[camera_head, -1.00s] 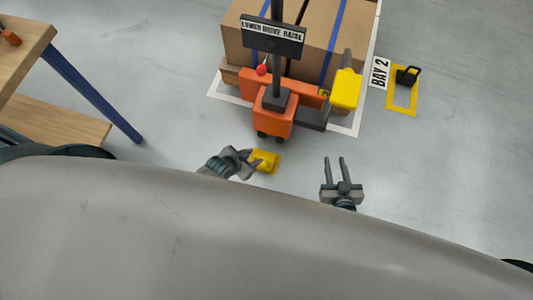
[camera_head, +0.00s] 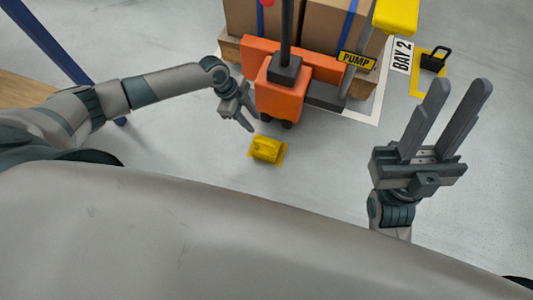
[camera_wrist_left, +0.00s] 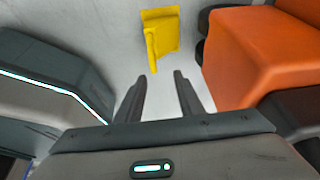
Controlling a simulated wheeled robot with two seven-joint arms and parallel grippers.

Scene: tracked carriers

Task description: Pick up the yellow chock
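The yellow chock (camera_head: 267,149) lies on the grey floor in front of the orange pallet truck. It also shows at the top of the left wrist view (camera_wrist_left: 162,33), beyond the fingertips. My left gripper (camera_head: 252,122) is just above and left of the chock in the head view, apart from it. In the left wrist view its two fingers (camera_wrist_left: 161,82) are spread with nothing between them. My right gripper (camera_head: 462,90) is open and empty, well to the right of the chock.
The orange pallet truck (camera_head: 280,91) stands close behind the chock, with a yellow pump lever (camera_head: 396,16) on its right. Cartons (camera_head: 322,35) sit on a pallet behind. A black chock-like item (camera_head: 436,60) lies by the BAY 2 sign (camera_head: 401,55). A wooden bench (camera_head: 25,100) is at left.

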